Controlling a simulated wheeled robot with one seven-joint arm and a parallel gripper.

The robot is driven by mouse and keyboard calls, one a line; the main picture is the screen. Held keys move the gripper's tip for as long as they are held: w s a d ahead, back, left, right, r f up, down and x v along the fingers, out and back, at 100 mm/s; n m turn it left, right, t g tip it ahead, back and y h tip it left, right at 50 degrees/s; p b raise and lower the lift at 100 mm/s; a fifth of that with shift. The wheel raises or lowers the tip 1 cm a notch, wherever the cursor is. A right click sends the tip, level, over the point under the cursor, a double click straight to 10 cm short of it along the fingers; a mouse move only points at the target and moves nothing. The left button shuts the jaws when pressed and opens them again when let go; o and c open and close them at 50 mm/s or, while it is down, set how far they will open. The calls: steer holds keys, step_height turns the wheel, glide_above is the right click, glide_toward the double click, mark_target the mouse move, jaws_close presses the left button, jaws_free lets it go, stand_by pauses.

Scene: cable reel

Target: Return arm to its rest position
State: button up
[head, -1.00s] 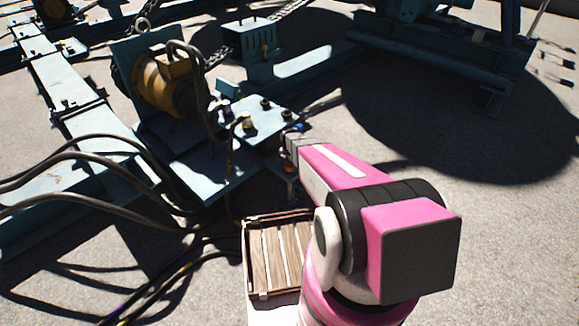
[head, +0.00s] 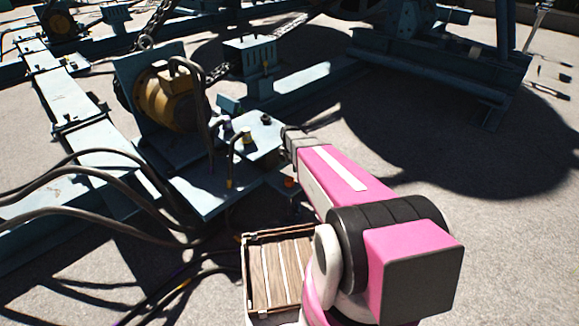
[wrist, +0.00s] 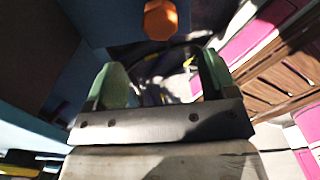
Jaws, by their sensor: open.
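My pink and white arm (head: 345,178) reaches forward from the lower right in the head view, over the front edge of the blue machine. My gripper is hidden there behind the arm. In the wrist view my gripper (wrist: 163,82) has its two green fingers wide apart with nothing held between them. An orange hexagonal part (wrist: 160,20) stands beyond the fingertips, apart from them. A small orange spot (head: 289,182) beside the arm in the head view may be the same part.
A blue plate (head: 262,137) carries several coloured connectors, beside a yellow motor (head: 168,98). Dark cables (head: 95,175) loop at the left. Open concrete lies at the right.

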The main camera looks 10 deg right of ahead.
steer(key=s+r+m, duration=0.7)
steer(key=s+m, duration=0.3)
steer(key=m, duration=0.2)
steer(key=s+r+m, duration=0.7)
steer(key=s+m, duration=0.4)
steer(key=m, duration=0.2)
steer(key=shift+s, duration=0.2)
